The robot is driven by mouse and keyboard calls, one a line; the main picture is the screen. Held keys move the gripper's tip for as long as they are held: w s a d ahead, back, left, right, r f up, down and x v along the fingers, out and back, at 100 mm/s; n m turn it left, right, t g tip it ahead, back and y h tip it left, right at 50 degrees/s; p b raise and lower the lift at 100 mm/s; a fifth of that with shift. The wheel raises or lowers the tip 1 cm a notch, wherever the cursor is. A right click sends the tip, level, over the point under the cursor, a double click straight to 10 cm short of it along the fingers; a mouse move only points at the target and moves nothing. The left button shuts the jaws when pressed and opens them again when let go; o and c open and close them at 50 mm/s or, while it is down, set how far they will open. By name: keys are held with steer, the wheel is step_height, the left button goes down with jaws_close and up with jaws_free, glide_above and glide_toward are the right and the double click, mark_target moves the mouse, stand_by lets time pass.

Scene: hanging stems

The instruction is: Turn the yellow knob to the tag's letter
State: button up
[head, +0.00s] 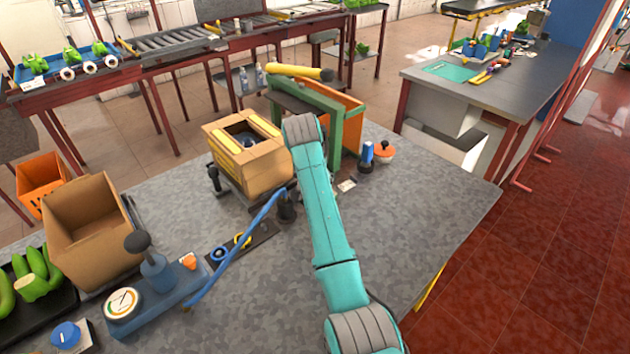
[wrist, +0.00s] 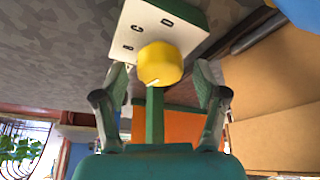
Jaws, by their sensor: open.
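The yellow knob (wrist: 160,64) stands out from a white panel (wrist: 191,42) in the wrist view. The panel carries small dark letters; C and D are readable, and others are too small or partly hidden. A short white mark shows low on the knob's face. My gripper (wrist: 160,76) is open, with one finger on each side of the knob and a visible gap on both sides. In the head view my teal arm hides the gripper, and I cannot make out the knob there. A small pale card (head: 346,185) lies right of the arm; its print is unreadable.
A cardboard box (head: 264,172) stands left of the arm, beside a green and orange frame (head: 345,125). A blue lever device with a dial (head: 122,303) and an open carton (head: 88,240) are at left. The grey table's right side is clear.

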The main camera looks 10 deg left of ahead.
steer(key=shift+c, duration=0.2)
steer(key=c, duration=1.1)
steer(key=shift+m, duration=0.3)
steer(key=m+h, duration=0.1)
steer(key=m, duration=0.3)
steer(key=shift+a+g+h, duration=0.15)
steer(key=shift+g+h, duration=0.25)
steer(key=m+g+h, duration=0.1)
steer(key=m, duration=0.4)
steer(key=shift+w, duration=0.1)
